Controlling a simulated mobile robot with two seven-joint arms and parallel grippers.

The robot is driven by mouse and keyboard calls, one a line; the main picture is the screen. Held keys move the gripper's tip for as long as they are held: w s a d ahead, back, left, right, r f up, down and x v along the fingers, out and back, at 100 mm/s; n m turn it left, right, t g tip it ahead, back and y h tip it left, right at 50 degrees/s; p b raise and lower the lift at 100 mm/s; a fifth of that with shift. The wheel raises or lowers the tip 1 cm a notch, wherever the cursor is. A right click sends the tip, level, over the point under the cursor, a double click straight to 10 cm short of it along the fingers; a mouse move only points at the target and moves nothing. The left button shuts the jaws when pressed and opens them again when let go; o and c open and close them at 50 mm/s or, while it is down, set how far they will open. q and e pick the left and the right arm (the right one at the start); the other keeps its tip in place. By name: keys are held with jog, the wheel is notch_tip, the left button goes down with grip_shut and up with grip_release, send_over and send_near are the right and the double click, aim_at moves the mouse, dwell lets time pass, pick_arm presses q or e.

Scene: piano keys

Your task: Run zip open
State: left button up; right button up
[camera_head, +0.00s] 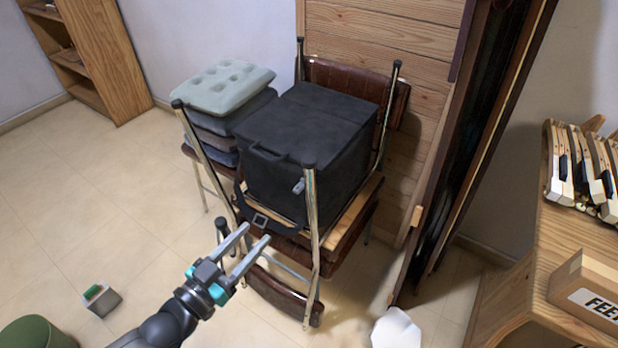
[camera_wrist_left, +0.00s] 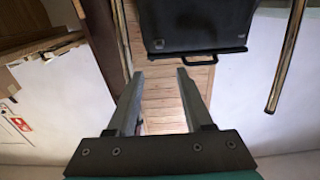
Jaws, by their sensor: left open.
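A black boxy bag (camera_head: 310,125) sits on upturned chairs in the head view. It looks closed; its zip line is too dark to make out. A small grey tab (camera_head: 298,187), possibly the zip pull, shows at its front right side. A strap with a buckle (camera_head: 260,220) hangs below the front. My left gripper (camera_head: 256,234) is open and empty, apart from the bag, at its lower front left. In the left wrist view the bag (camera_wrist_left: 195,20) is at the top, beyond my open fingers (camera_wrist_left: 160,74). My right gripper is not in view.
Metal chair legs (camera_head: 311,240) stand up around the bag. Grey cushions (camera_head: 222,88) are stacked to its left. A wooden panel (camera_head: 385,35) is behind. A wooden table (camera_head: 570,235) with piano keys (camera_head: 585,170) and a box (camera_head: 590,290) stands at right. Floor at left is mostly clear.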

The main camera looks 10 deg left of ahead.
aim_at(295, 191)
pick_arm(q)
jog(key=b+x, duration=0.3)
jog(key=x, duration=1)
jog(key=shift+f+b, duration=0.1)
jog(key=shift+b, duration=0.3)
jog(key=shift+b+x, duration=0.3)
jog(key=shift+x, duration=0.7)
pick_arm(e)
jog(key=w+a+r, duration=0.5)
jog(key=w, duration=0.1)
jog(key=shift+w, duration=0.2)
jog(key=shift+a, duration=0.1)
pick_arm(q)
grip_shut()
